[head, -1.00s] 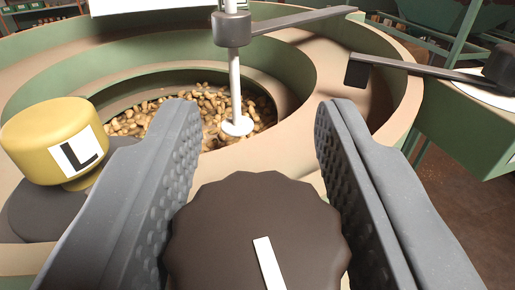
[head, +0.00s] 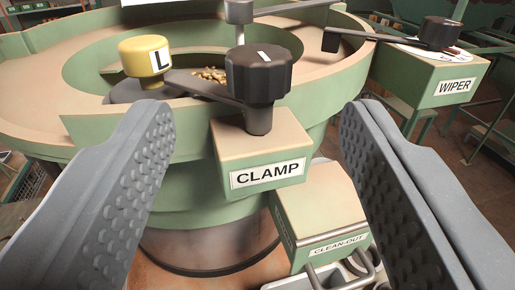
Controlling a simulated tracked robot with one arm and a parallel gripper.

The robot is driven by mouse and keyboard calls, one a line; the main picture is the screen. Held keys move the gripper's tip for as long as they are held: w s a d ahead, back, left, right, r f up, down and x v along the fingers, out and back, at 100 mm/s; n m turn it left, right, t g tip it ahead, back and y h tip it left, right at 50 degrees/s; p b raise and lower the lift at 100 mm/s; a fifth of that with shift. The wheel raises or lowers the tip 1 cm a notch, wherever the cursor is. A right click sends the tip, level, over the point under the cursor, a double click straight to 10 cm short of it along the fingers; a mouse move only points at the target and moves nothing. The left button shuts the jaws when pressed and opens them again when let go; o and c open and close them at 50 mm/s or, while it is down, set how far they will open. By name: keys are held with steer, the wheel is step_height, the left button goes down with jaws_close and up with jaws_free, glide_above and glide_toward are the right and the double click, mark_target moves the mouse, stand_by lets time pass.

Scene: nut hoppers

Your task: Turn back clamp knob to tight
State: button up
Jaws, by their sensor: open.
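The clamp knob (head: 258,74) is a dark scalloped knob with a white pointer line on its top. It stands on a short post on a green box with a tan top, labelled CLAMP (head: 268,173). The pointer line points roughly toward the bowl. My gripper (head: 258,125) is open and empty, its two grey studded fingers wide apart at left and right. The knob is ahead of the fingers, in the gap between them, and neither finger touches it. A dark arm (head: 203,88) runs from under the knob toward a yellow L knob (head: 145,56).
The green bowl (head: 60,50) with tan ledges holds nuts (head: 209,75). A WIPER box (head: 453,86) with a dark lever (head: 400,38) stands at the right. A CLEAN-OUT box (head: 325,215) sits below the clamp box, with metal bars in front.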

steer(key=s, duration=0.3)
steer(key=shift+s+d, duration=0.15)
steer(key=shift+s, duration=0.05)
